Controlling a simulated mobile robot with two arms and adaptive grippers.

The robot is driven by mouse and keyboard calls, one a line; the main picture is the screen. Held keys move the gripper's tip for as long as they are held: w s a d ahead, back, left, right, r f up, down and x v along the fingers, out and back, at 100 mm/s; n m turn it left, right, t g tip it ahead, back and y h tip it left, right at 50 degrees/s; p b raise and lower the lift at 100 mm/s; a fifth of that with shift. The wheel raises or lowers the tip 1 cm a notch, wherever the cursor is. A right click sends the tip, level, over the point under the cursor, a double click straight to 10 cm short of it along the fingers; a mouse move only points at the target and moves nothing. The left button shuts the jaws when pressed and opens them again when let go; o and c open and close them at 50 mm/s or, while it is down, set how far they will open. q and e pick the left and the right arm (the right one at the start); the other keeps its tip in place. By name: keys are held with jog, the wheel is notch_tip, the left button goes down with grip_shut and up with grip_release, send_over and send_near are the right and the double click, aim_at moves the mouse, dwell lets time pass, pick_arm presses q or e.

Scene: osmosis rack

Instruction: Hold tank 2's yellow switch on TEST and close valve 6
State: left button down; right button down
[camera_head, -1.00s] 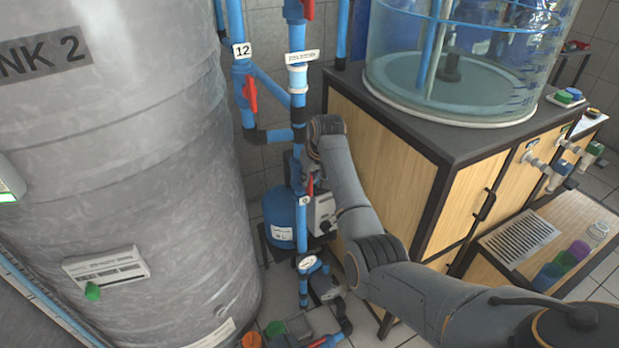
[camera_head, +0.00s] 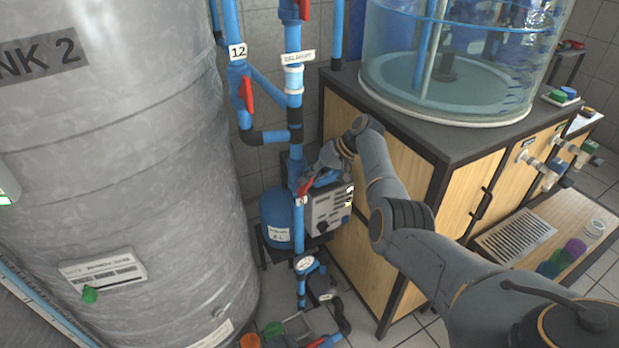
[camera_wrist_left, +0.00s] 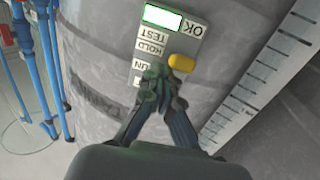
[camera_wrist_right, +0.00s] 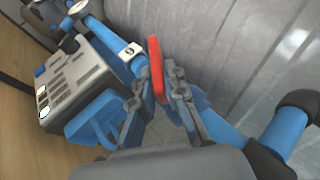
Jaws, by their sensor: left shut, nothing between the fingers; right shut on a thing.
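Tank 2 (camera_head: 130,200) is the big grey tank at left in the head view. In the left wrist view its panel (camera_wrist_left: 188,38) carries a lit screen, TEST and HOLD labels and a yellow switch (camera_wrist_left: 181,63). My left gripper (camera_wrist_left: 166,82) is shut and empty, its tips right beside or against the switch; contact is unclear. My right gripper (camera_wrist_right: 160,78) is shut on a red valve handle (camera_wrist_right: 156,68), which also shows tilted on the blue pipe in the head view (camera_head: 305,187). The tag (camera_wrist_right: 131,49) beside it is too small to read surely.
A grey control box (camera_head: 328,210) and blue vessel (camera_head: 277,222) stand close to the handle. Another red handle (camera_head: 247,95) sits near tag 12. The wooden cabinet (camera_head: 395,190) with a clear tank (camera_head: 455,85) stands at right. A white unit (camera_head: 105,270) is on the tank's front.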

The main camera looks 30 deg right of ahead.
jog(key=shift+f+y, duration=0.15)
jog(key=shift+y, duration=0.25)
jog(key=c, duration=1.4)
grip_release()
jog(key=shift+d, duration=0.1)
jog(key=v, duration=1.2)
